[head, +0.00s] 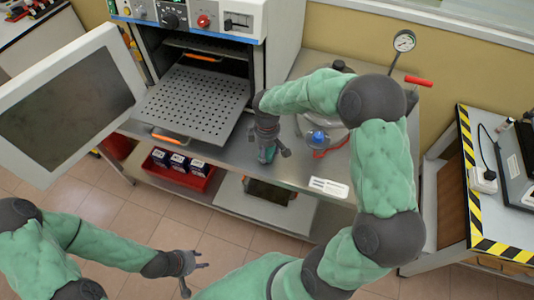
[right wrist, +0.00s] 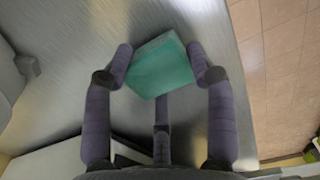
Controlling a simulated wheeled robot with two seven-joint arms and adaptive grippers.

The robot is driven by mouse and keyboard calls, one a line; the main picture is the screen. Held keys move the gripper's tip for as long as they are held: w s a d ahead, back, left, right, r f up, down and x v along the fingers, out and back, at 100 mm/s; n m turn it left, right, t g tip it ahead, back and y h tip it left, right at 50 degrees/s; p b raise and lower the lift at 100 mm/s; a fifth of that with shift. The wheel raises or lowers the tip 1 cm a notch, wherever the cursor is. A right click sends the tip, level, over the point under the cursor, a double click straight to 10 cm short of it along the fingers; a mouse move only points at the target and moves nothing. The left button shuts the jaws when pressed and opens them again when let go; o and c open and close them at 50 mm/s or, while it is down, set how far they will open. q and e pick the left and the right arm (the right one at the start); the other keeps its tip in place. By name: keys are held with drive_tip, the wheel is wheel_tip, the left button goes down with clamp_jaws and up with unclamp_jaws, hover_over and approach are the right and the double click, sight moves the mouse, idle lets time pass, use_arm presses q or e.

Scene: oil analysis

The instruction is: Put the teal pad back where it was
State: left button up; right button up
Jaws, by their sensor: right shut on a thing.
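The teal pad (right wrist: 162,68) is a small flat block between the fingers of my right gripper (right wrist: 163,70) in the right wrist view. The gripper is shut on it, with a finger on either side, over the metal bench. In the head view my right gripper (head: 268,150) is over the bench just right of the perforated tray; the pad is hard to make out there. My left gripper (head: 190,272) is at the lower left over the floor, with its fingers apart and nothing between them.
The oven door (head: 70,115) hangs open at left, and a perforated tray (head: 193,103) sticks out of the oven. A pressure vessel with a blue knob (head: 318,137) stands right of my right gripper. A white label (head: 328,187) lies on the bench's front edge. A red bin (head: 185,170) sits below.

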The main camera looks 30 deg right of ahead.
sight(267, 152)
drive_tip(key=shift+f, duration=0.4)
drive_tip(key=shift+f, duration=0.15)
drive_tip(key=o, duration=1.1)
wheel_tip(267, 152, up, 12)
drive_tip(key=p, duration=0.4)
